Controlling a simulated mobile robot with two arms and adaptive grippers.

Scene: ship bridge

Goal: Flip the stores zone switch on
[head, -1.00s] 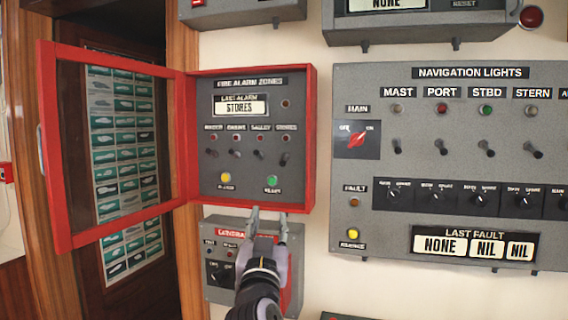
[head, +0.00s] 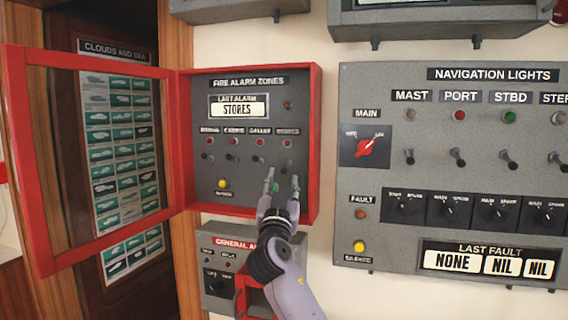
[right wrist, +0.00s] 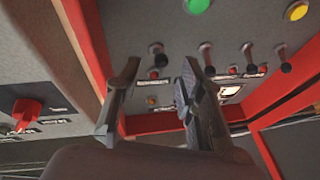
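The stores switch (head: 287,167) is the rightmost small dark lever in the bottom row of the fire alarm zones panel (head: 240,190). In the right wrist view, which is turned over, the stores switch (right wrist: 157,56) shows between the two spread fingers (right wrist: 160,75). Whether they touch it cannot be told. The green button is partly hidden behind the gripper. My left gripper is not in view.
The red frame (head: 316,150) of the box stands out around the panel. Its glazed door (head: 24,160) hangs open to the left. Other zone levers (head: 233,158) sit left of the stores one. The navigation lights panel (head: 400,240) is to the right, the general alarm box (head: 218,300) below.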

